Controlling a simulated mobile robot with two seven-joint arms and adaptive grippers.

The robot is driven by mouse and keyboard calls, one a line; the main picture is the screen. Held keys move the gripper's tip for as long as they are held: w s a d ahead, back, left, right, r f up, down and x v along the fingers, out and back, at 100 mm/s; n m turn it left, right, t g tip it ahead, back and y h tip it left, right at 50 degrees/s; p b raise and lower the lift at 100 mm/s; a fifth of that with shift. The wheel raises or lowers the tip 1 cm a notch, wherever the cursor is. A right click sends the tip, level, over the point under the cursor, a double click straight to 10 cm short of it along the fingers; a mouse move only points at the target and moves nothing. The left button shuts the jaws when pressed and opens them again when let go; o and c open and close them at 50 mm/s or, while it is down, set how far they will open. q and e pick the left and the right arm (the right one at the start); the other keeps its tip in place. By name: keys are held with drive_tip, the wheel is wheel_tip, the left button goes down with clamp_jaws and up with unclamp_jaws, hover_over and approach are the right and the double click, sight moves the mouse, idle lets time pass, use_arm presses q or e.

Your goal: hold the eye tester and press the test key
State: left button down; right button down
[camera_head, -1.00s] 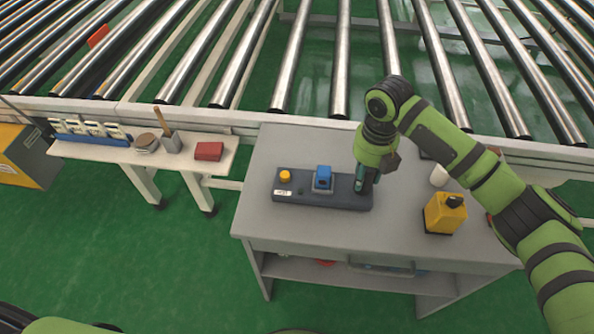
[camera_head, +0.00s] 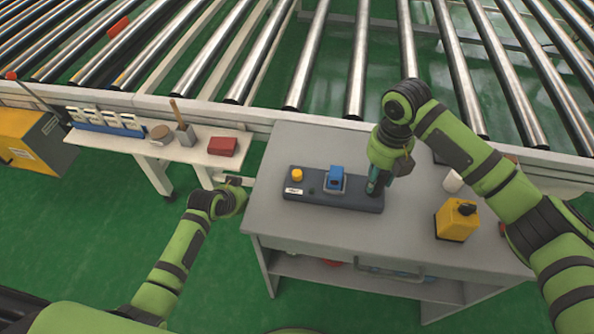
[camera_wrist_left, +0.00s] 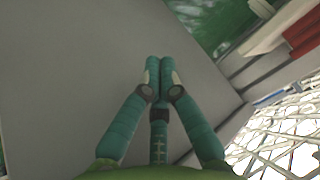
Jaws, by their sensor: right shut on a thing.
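The eye tester (camera_head: 318,199) is a long dark-grey base on the grey table. It carries a yellow round button (camera_head: 297,175) near its left end, a white label below that, and a blue block (camera_head: 335,174) in a grey mount near the middle. My right gripper (camera_head: 376,188) points down at the tester's right end and is shut on it; its fingertips are partly hidden. My left gripper (camera_wrist_left: 157,66) has its two teal fingers together and empty, over a plain grey surface in the left wrist view. In the head view its arm stands left of the table, apart from the button.
A yellow and black device (camera_head: 456,222) and a white cylinder (camera_head: 453,181) stand on the table (camera_head: 290,226) at right. A white side shelf (camera_head: 193,153) with a red box (camera_head: 222,146) is at left. The roller conveyor (camera_head: 300,60) runs behind.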

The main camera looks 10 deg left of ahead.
use_arm(q)
drive_tip(key=w+d+r+m+t+h, duration=0.15)
drive_tip(key=w+r, duration=0.35)
drive_tip(key=r, duration=0.8)
wheel_tip(320, 180, up, 15)
drive_tip(key=m+g+h, duration=0.2)
drive_tip(key=m+h, duration=0.1)
drive_tip(key=m, duration=0.1)
hover_over(294, 174)
drive_tip(key=shift+f+n, duration=0.15)
drive_tip(key=shift+n, duration=0.1)
drive_tip(key=shift+f, duration=4.4)
drive_tip(key=shift+f, duration=0.15)
drive_tip(key=shift+f, duration=0.3)
